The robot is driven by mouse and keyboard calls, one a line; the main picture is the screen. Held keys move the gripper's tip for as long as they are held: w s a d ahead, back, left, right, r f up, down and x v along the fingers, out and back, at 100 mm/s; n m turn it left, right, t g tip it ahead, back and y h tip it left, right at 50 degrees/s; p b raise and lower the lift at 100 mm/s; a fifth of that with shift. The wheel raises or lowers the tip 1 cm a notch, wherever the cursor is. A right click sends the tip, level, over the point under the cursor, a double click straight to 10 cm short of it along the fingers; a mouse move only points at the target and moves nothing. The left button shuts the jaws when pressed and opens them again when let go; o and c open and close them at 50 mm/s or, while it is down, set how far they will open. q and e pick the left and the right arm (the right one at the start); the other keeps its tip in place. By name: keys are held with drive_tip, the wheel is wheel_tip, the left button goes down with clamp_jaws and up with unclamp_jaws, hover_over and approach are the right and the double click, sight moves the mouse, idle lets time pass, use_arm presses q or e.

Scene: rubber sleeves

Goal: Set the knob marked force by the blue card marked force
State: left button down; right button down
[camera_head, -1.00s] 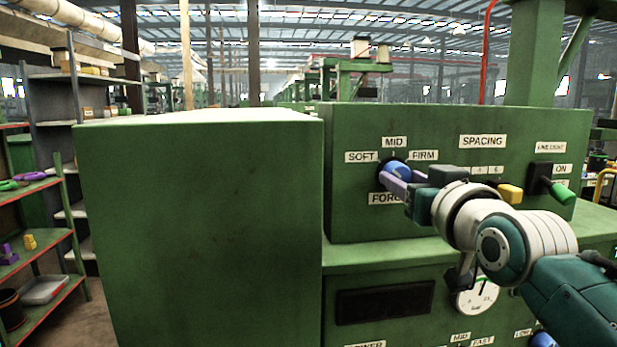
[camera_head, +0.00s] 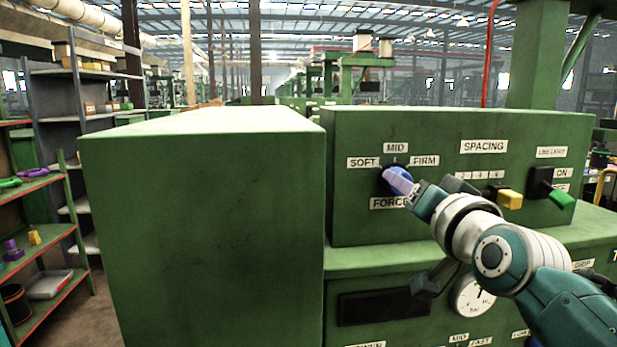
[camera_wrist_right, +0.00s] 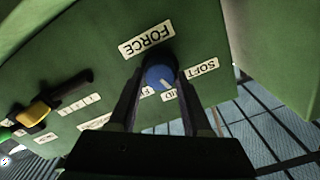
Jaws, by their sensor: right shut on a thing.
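The blue force knob (camera_head: 393,177) is on the green machine panel, above the label FORCE (camera_head: 388,203) and ringed by the labels SOFT, MID and FIRM. My right gripper (camera_head: 400,184) reaches it from the right and is shut on it, partly hiding it. In the right wrist view the knob (camera_wrist_right: 158,77) sits between the dark fingertips, with a white mark on its face directed down toward the MID and SOFT side. The view is turned over, with FORCE (camera_wrist_right: 147,41) at the top and SOFT (camera_wrist_right: 202,68) at the right. I see no blue card. My left gripper is out of view.
To the right on the panel are a yellow SPACING handle (camera_head: 509,199) and a green-tipped lever (camera_head: 561,198). A gauge (camera_head: 474,296) is on the panel below. A large green cabinet (camera_head: 200,200) stands to the left, with shelves (camera_head: 45,230) beyond it.

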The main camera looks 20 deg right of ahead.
drive_tip(key=shift+m+p, duration=0.3)
drive_tip(key=shift+m, duration=1.4)
drive_tip(key=shift+c, duration=1.7)
unclamp_jaws()
